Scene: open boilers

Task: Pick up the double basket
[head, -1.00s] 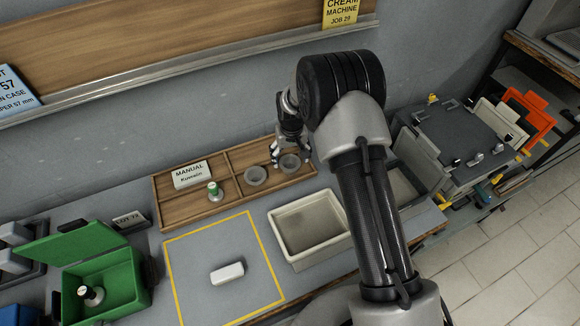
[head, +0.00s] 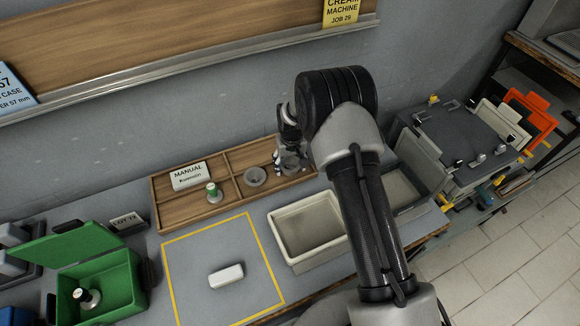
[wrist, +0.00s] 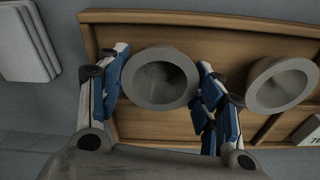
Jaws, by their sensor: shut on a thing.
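Two round grey metal baskets are at the wooden tray's right end in the head view. The right one (head: 293,168) is partly hidden by my gripper (head: 286,158); the left one (head: 255,177) stands free. In the wrist view, the blue-padded fingers of my gripper (wrist: 163,68) are shut on a basket (wrist: 160,97) with a wide rim and perforated bottom, one finger on each side. The other basket (wrist: 280,85) is to the right there, apart from the fingers. I cannot tell from the frames whether the held basket is clear of the tray floor.
The wooden tray (head: 175,213) has dividers, a MANUAL card (head: 189,176) and a green-topped piece (head: 212,190). An empty cream bin (head: 283,254) stands in front. A yellow-outlined area holds a white block (head: 226,275). A green open box (head: 125,285) is at left.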

